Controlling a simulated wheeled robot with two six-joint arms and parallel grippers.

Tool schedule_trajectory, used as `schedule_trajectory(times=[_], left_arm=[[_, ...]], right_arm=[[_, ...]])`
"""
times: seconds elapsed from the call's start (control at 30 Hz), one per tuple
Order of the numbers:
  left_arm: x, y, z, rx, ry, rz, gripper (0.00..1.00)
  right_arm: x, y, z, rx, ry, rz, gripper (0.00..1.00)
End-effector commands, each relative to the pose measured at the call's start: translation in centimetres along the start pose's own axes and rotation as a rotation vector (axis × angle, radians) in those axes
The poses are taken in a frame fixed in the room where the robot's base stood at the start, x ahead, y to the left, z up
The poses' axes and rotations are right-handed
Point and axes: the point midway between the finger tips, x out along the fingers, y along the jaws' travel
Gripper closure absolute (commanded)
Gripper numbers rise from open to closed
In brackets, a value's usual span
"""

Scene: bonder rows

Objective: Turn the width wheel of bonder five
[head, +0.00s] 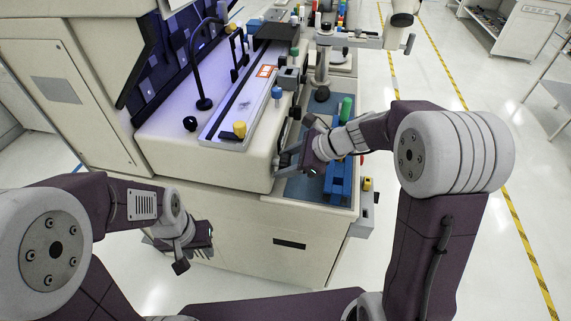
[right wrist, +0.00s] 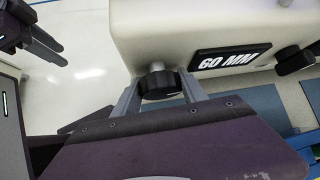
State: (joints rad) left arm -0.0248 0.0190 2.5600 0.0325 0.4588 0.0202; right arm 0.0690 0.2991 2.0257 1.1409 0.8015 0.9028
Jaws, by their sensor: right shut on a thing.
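The width wheel (right wrist: 160,84) is a black ribbed knob on a short metal stem, on the cream front face of the bonder (head: 160,140). In the head view my right gripper (head: 282,163) is at the machine's front corner, and the wheel is hidden there. My left gripper (head: 192,252) is low in front of the cabinet, empty, its fingers apart. No bonder number is readable.
A second black knob (right wrist: 296,60) is right of the plate. A blue fixture (head: 340,182) and green handle (head: 346,108) stand beside my right gripper. The floor aisle at right is clear.

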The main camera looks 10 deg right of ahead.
Motion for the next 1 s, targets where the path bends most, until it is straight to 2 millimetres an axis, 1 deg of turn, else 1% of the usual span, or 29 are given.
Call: schedule_trajectory(times=[0.23,0.27,0.3,0.33,0.57,0.67,0.77,0.9,1.0], left_arm=[[-0.1,0.0,0.0,0.000,0.000,0.000,0.64],[-0.1,0.0,0.0,0.000,0.000,0.000,0.64],[-0.1,0.0,0.0,0.000,0.000,0.000,0.64],[-0.1,0.0,0.0,0.000,0.000,0.000,0.64],[0.0,0.0,0.0,0.000,0.000,0.000,0.64],[-0.2,0.0,0.0,0.000,0.000,0.000,0.64],[-0.8,0.0,-0.1,0.000,0.000,0.000,0.64],[-1.5,0.0,-0.1,0.000,0.000,0.000,0.64],[-1.8,0.0,-0.2,0.000,0.000,0.000,0.64]], right_arm=[[-0.1,-0.1,0.1,-0.001,-0.002,-0.002,0.91],[-0.1,-0.1,0.1,-0.001,-0.002,-0.002,0.42],[-0.1,-0.1,0.1,-0.001,-0.002,-0.002,0.31],[-0.1,-0.1,0.1,-0.001,-0.002,-0.002,0.29],[0.0,0.0,0.1,0.000,-0.001,0.000,0.29],[-0.6,-0.1,0.1,0.000,-0.001,-0.002,0.29],[-2.6,-0.2,0.2,0.001,-0.001,-0.005,0.29],[-5.8,-0.2,0.2,0.000,-0.001,-0.006,0.29],[-7.7,-0.2,0.2,0.001,-0.001,-0.005,0.29]])
